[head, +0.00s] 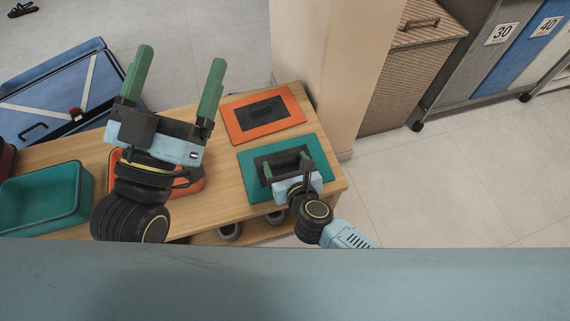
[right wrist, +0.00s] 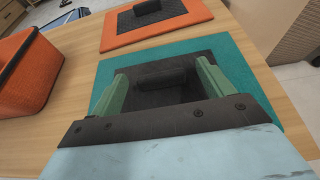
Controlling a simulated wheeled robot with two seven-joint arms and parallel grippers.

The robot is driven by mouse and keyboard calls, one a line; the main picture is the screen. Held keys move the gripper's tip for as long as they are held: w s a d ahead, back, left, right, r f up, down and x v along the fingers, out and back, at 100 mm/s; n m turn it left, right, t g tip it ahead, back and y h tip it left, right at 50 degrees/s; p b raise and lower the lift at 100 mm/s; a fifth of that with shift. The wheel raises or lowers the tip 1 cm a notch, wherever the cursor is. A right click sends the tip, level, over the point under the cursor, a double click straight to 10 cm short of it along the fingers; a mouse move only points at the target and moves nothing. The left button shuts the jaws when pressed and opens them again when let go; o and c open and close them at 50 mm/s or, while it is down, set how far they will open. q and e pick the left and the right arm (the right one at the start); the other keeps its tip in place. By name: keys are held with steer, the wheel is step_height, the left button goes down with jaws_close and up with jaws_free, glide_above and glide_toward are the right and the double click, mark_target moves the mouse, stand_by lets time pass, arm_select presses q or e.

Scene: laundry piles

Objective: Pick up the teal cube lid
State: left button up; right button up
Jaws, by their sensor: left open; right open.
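The teal cube lid (head: 248,183) is a flat teal slab with a dark centre panel and a dark raised handle. It lies on the wooden table near its right end. In the right wrist view the teal lid (right wrist: 238,66) lies below my gripper, with its handle (right wrist: 163,84) between the fingers. My right gripper (head: 286,171) is open over the lid's dark panel; it also shows in the right wrist view (right wrist: 163,92). I cannot tell whether its fingers touch the handle. My left gripper (head: 180,78) is open and empty, raised above the table at the left.
An orange lid (head: 290,102) with a dark handle lies just behind the teal one. A teal open bin (head: 78,205) stands at the left, and an orange bin (right wrist: 28,75) is partly behind my left arm. A wall column (head: 318,70) rises close behind the table's right end.

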steer(key=shift+c, duration=0.4)
steer(key=c, duration=1)
